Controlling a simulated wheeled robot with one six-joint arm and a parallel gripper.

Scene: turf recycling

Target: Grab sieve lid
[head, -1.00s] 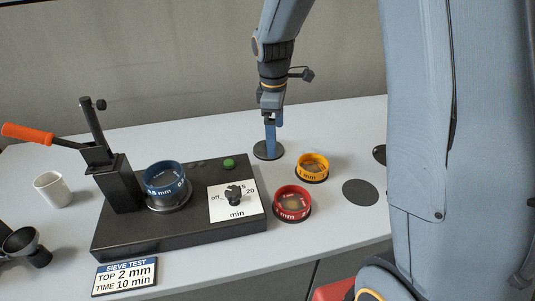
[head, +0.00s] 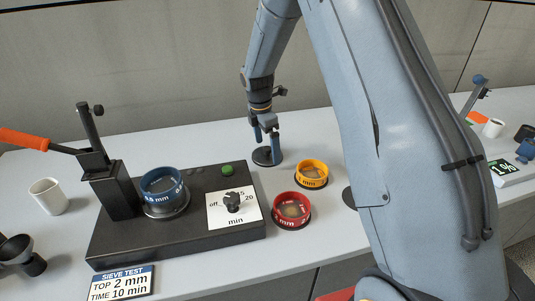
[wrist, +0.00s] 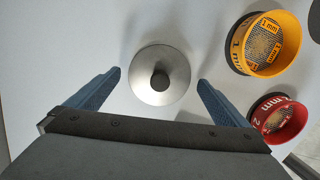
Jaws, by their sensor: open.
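The sieve lid (wrist: 160,75) is a round grey metal disc with a dark knob at its centre, lying flat on the table. In the head view the lid (head: 265,158) shows as a dark disc behind the black machine. My gripper (head: 266,140) points down over the lid, open and empty. In the wrist view its blue fingers (wrist: 159,78) stand on either side of the lid, with the knob between them. I cannot tell the exact height of the fingertips above the table.
The yellow 1 mm sieve (head: 312,174) and red sieve (head: 291,209) stand right of the lid. The blue sieve (head: 162,184) sits on the black machine (head: 180,235), which has a dial and green button. A white mug (head: 47,196) is at left. My arm hides part of the table.

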